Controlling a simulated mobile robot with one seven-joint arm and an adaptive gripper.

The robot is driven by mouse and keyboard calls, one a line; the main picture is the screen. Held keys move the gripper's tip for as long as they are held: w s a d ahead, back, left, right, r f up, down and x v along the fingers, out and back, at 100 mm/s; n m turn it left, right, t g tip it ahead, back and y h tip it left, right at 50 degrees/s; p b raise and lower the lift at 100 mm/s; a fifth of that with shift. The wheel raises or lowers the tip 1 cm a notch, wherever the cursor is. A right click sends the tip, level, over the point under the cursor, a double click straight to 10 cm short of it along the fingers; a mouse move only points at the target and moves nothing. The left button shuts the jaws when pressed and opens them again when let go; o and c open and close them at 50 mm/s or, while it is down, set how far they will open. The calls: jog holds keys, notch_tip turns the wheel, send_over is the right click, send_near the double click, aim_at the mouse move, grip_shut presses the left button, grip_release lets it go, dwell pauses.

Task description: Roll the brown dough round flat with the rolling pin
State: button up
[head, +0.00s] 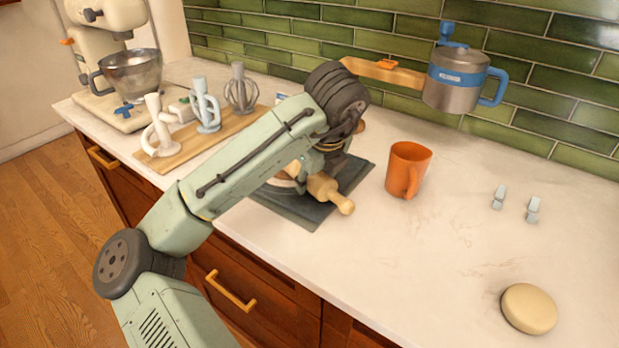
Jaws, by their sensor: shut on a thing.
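The wooden rolling pin (326,190) lies over a dark mat (287,209) on the counter, with its near handle pointing to the lower right. My gripper (322,170) is above the pin and shut on it; my arm hides the fingertips and the pin's far end. A pale round edge shows beside the pin under my arm; I cannot tell whether it is the brown dough. A pale tan round (529,308) lies alone on the counter at the lower right, apart from the mat.
An orange mug (407,170) stands close to the right of the mat. Two small grey clips (533,209) lie at the right. A wooden board (200,140) with mixer attachments and a stand mixer (105,60) are at the left.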

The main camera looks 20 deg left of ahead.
jog(key=shift+w+d, duration=0.9)
jog(key=shift+w, duration=0.25)
jog(key=shift+w+d, duration=0.9)
jog(key=shift+w, duration=0.25)
notch_tip(320, 180, up, 7)
jog(key=shift+s, duration=0.1)
dwell(0.5)
